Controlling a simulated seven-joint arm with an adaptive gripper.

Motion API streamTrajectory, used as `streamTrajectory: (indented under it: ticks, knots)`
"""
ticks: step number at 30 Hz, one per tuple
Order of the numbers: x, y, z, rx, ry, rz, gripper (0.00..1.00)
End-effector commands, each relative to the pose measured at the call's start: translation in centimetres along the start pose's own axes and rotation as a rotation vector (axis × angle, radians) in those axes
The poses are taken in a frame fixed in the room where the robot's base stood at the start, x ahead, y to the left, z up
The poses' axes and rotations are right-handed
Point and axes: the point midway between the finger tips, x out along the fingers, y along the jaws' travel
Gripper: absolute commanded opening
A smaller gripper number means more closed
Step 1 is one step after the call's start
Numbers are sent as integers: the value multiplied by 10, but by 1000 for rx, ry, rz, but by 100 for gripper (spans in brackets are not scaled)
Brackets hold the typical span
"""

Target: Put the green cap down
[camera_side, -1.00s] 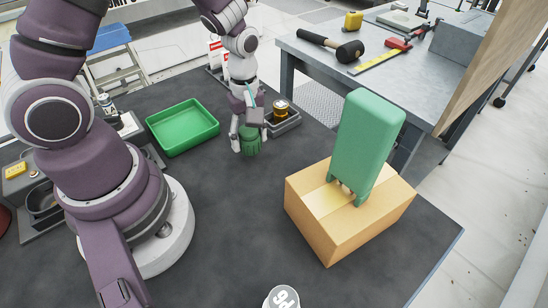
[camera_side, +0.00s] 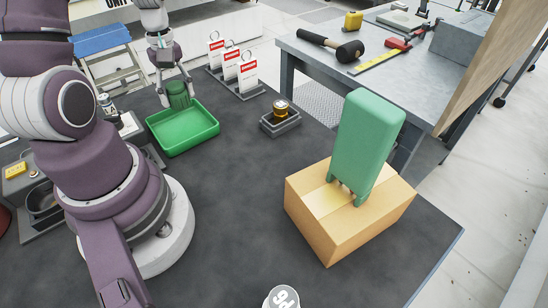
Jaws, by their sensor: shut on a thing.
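My gripper (camera_side: 174,82) is shut on the green cap (camera_side: 179,97), a dark green ribbed cylinder. It holds the cap at the back left of the table, over the far edge of the green tray (camera_side: 183,143) in this view. I cannot tell whether the cap touches the tray or hangs above it. The tray is shallow, and the part of its floor that shows is empty.
Several white and red danger tags (camera_side: 230,62) stand behind. A cardboard box (camera_side: 330,234) with a tall green object (camera_side: 368,140) is at right. The middle of the dark table (camera_side: 245,210) is clear.

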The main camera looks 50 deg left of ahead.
Motion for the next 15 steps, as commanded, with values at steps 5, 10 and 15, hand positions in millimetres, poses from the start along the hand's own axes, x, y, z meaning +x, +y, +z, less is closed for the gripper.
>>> streamTrajectory:
  ticks: [5, 10, 15]
  knots:
    - [35, 0, 2, 1, -5, -5, 17]
    - [56, 0, 1, 1, 0, -1, 17]
    - [55, 1, 1, 1, 1, 1, 17]
